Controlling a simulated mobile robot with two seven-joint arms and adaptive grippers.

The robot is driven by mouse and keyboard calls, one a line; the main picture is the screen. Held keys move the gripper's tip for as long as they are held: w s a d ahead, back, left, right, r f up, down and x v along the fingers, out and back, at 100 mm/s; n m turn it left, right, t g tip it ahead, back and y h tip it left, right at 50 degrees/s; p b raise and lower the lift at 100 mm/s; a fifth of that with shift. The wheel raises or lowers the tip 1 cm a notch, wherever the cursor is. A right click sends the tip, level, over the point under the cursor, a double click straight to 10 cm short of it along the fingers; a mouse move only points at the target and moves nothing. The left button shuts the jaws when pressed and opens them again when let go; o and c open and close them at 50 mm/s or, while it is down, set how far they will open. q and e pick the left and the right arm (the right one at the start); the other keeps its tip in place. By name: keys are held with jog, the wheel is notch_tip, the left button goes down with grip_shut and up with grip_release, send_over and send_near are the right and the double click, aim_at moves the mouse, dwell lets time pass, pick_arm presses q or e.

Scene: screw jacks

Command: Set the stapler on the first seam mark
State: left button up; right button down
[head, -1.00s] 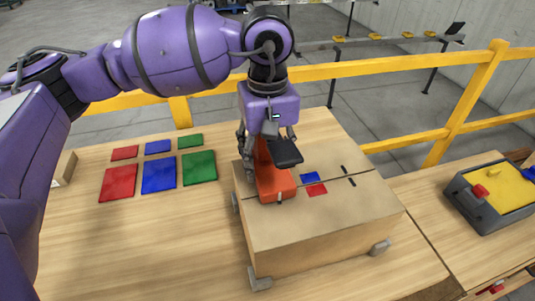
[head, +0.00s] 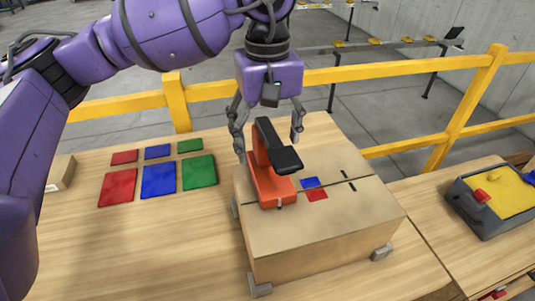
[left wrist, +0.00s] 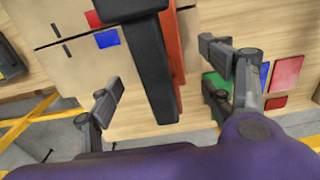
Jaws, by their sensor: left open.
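The stapler (head: 270,180), orange with a black top arm and handle, stands upright on the cardboard box (head: 320,224), at the left end of its seam. It also shows in the left wrist view (left wrist: 150,50). A blue and red mark (head: 312,187) lies on the seam just right of the stapler, and black marks (head: 348,179) lie farther right. My left gripper (head: 267,140) is open above and behind the stapler, with its fingers spread to either side and apart from it. Whatever lies under the stapler is hidden. My right gripper is not in view.
Red, blue and green squares (head: 158,179) lie on the table left of the box. Grey blocks (head: 260,286) stand at the box's corners. A grey case with a yellow top (head: 497,192) stands at right. A yellow rail (head: 400,69) runs behind.

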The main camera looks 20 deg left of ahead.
pick_arm(q)
notch_tip(320, 180, up, 6)
jog(key=shift+f, duration=0.1)
dwell(0.8)
jog(key=shift+c, duration=0.3)
